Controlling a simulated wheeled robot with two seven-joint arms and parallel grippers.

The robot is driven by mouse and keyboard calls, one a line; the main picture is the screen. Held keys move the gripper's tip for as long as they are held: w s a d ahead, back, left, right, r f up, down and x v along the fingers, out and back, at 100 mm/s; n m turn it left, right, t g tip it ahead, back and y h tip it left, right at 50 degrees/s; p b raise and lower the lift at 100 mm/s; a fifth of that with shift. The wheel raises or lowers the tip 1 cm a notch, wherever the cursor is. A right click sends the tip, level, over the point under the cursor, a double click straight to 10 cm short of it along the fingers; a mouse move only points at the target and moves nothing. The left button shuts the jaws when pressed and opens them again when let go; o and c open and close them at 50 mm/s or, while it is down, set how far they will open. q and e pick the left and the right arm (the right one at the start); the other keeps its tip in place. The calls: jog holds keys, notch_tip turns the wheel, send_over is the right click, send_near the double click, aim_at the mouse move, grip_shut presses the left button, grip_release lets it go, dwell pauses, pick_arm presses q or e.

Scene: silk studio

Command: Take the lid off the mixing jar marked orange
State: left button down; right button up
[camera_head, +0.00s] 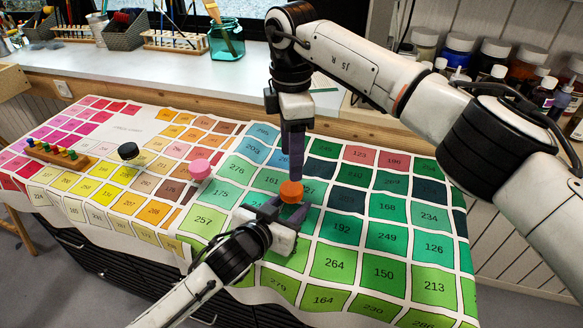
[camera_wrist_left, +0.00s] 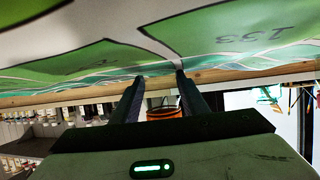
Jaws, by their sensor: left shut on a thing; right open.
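The mixing jar with the orange lid (camera_head: 291,192) stands on the colour-chart cloth, lid on top. My left gripper (camera_head: 278,212) reaches in from the lower left, low over the cloth, and is shut on the jar below the lid. The jar body is mostly hidden by the fingers. In the left wrist view, the orange-rimmed jar (camera_wrist_left: 165,114) shows between the two dark fingers. My right gripper (camera_head: 294,172) points down from above and is open, its fingertips just above or at the lid; contact cannot be told.
A pink-lidded jar (camera_head: 200,169) and a black-lidded jar (camera_head: 128,151) stand to the left. A wooden block with coloured pegs (camera_head: 57,155) lies farther left. Bottles (camera_head: 495,55) stand at the back right; a teal jar (camera_head: 226,42) stands on the back counter. The numbered cloth (camera_head: 350,265) is clear in front.

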aim_at(291, 188)
jog(key=m, duration=0.5)
jog(key=shift+f+m, duration=0.15)
jog(key=shift+m, duration=0.25)
jog(key=shift+f, duration=3.9)
